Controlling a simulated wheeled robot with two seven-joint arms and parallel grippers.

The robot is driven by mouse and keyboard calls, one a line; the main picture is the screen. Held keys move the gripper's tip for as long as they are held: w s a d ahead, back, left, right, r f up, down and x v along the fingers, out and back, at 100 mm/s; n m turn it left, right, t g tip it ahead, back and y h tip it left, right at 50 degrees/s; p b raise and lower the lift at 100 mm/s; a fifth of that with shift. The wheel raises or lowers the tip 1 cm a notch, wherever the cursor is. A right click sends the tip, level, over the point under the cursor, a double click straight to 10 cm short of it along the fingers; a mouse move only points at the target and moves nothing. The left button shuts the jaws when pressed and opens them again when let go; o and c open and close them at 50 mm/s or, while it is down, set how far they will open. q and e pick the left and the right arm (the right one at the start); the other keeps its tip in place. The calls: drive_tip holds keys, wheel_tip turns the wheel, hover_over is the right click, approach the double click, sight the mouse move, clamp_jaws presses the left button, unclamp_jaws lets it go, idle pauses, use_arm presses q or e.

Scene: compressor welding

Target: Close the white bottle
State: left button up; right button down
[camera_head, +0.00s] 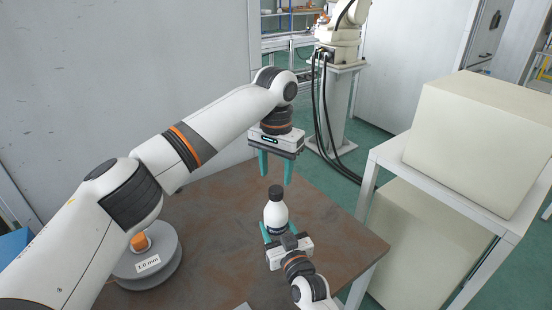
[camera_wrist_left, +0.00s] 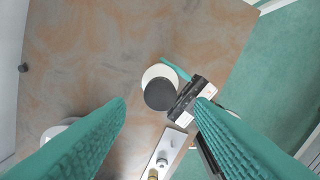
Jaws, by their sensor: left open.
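The white bottle (camera_head: 276,217) stands upright on the brown table, with a black cap (camera_head: 275,192) on its top. In the left wrist view the cap (camera_wrist_left: 160,94) covers part of the white bottle (camera_wrist_left: 158,72). Whether the cap is fully screwed on cannot be told. My left gripper (camera_head: 275,181) hangs above and slightly behind the bottle, pointing down, open and empty. My right gripper (camera_head: 278,229) is low at the table, its teal fingers on either side of the bottle's lower part. Whether they press on it is not clear.
A grey spool (camera_head: 168,270) with a "1.0 mm" label lies on the brown table (camera_head: 215,215) at the left. The table around the bottle is mostly clear. A white stand with a pale box (camera_head: 480,140) is at the right. Another robot arm stands behind.

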sight(276, 189)
use_arm(q)
drive_tip(key=shift+f, duration=2.45)
drive_tip(key=c, duration=1)
drive_tip(key=o, duration=1.2)
drive_tip(key=shift+c, duration=0.2)
drive_tip(key=shift+r, duration=0.1)
use_arm(e)
drive_tip(key=shift+c, duration=2.2)
unclamp_jaws()
use_arm(q)
wheel_tip(276, 189, up, 12)
